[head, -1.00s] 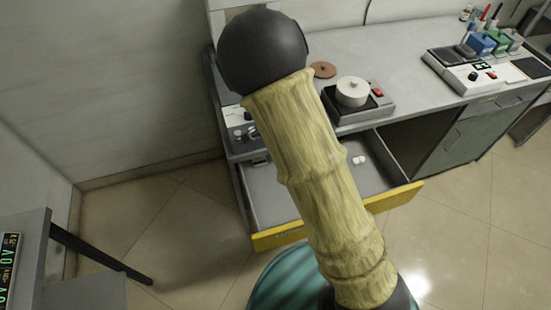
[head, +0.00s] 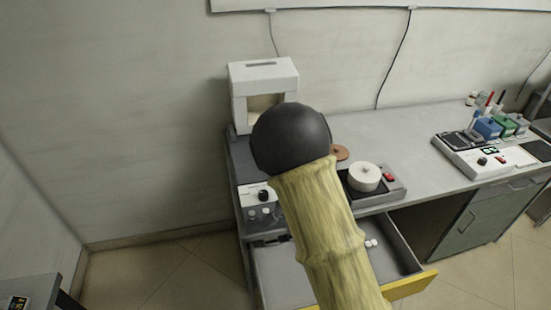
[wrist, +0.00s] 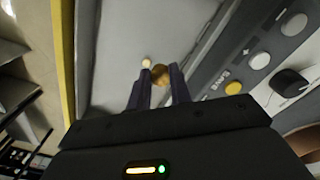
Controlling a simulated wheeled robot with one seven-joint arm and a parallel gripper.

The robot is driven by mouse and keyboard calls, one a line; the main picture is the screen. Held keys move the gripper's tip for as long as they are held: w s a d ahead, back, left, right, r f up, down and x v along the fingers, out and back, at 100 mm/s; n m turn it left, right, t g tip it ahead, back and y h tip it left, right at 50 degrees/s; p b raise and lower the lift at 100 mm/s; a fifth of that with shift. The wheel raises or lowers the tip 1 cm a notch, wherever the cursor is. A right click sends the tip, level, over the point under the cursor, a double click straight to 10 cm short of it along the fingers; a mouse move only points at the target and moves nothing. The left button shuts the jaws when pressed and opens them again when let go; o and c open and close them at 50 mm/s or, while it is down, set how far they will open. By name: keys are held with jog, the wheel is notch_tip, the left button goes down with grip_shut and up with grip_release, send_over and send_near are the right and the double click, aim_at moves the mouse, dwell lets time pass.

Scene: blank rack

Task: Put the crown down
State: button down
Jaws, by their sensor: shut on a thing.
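My gripper (wrist: 160,71) shows in the wrist view, its two dark fingers on either side of a small rounded gold-brown thing, which I take to be the crown (wrist: 160,76). It is shut on it. Behind the fingertips lies the pale floor of the open drawer (wrist: 113,40); the height above it is hard to tell. A small cream round thing (wrist: 147,63) shows by the left fingertip. In the head view my own arm hides the gripper and the crown.
The drawer has a yellow front (head: 412,286) and holds small white pieces (head: 371,243). Above it stand a control panel with a black knob (head: 263,195), a white box-shaped unit (head: 264,78) and a round white pot on a plate (head: 365,177). The bench top (head: 400,130) has clear room.

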jog(key=w+d+r+n+p, duration=0.1)
jog(key=d+r+n+p, duration=0.6)
jog(key=p, duration=1.2)
jog(key=d+r, duration=0.1)
jog(key=d, duration=0.3)
jog(key=shift+d, duration=0.4)
jog(key=shift+r, duration=0.1)
jog(key=shift+w, duration=0.1)
